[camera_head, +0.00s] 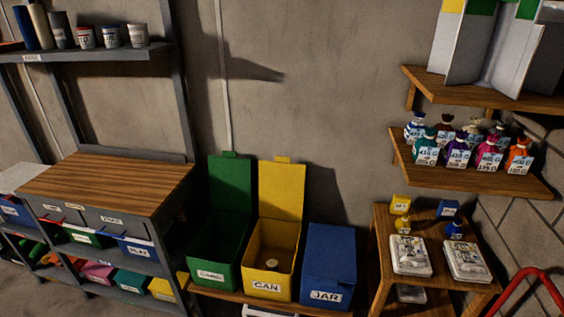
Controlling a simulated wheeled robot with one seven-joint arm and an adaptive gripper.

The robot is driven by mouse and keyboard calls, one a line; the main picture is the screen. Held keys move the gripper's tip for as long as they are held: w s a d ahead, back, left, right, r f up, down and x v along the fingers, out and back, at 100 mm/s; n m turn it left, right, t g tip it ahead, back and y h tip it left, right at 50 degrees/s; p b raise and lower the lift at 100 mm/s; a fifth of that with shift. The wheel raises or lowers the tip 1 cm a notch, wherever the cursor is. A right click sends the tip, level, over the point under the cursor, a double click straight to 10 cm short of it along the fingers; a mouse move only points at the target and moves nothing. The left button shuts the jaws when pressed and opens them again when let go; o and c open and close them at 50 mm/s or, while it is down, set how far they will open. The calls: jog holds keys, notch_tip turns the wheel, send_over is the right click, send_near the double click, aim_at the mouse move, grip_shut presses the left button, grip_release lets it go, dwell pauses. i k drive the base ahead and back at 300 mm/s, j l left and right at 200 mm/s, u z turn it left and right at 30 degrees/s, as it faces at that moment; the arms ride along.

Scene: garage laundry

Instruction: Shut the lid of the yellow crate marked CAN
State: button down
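The yellow crate (267,286) marked CAN stands in the lower middle of the head view, between a green crate and a blue crate. Its yellow lid (282,190) is open and stands upright at the back, leaning near the wall. A small round light-topped object (272,264), perhaps a can, is inside the crate. My gripper is not in view.
The green crate (212,273) on the left also has its lid up. The blue crate (328,265) marked JAR on the right is closed. A wooden-topped bench (110,185) stands left.

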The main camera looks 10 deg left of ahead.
aim_at(281, 182)
jog(key=i+j, duration=0.4)
jog(key=j, duration=0.15)
jog(key=i+j, duration=0.4)
jog(key=j, duration=0.15)
jog(key=i+j, duration=0.35)
jog(key=j, duration=0.2)
jog(key=i+j, duration=0.4)
jog(key=j, duration=0.15)
